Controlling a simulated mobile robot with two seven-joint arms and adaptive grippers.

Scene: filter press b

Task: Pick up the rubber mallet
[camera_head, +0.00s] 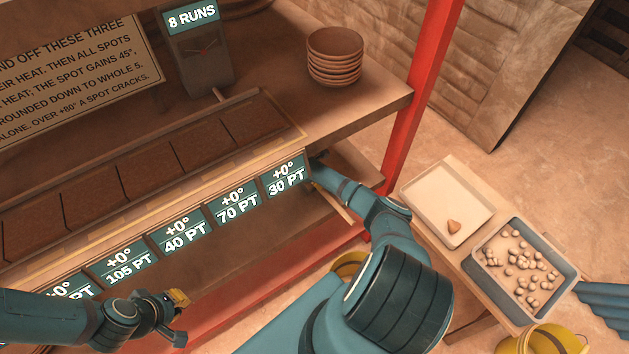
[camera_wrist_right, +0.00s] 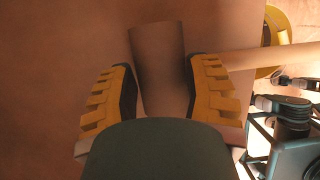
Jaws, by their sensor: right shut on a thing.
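The rubber mallet shows in the right wrist view as a dark cylindrical head (camera_wrist_right: 158,58) with a pale handle (camera_wrist_right: 265,60) running off to the right. My right gripper (camera_wrist_right: 164,82) is shut on the head, with one yellow-padded finger on each side. In the head view my right arm reaches under the sign rail at the shelf's right end. There the pale handle (camera_head: 336,206) sticks out beside the wrist, and the mallet head is hidden. My left gripper (camera_head: 180,318) is open and empty at the lower left, in front of the rack.
A slotted rack (camera_head: 95,195) with a row of signs stands in front of my arms. A bowl stack (camera_head: 335,58) sits on the shelf near a red post (camera_head: 418,90). At right, a table holds a tray (camera_head: 440,192) and a bin of pale pieces (camera_head: 566,268). Yellow buckets (camera_head: 540,342) stand below.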

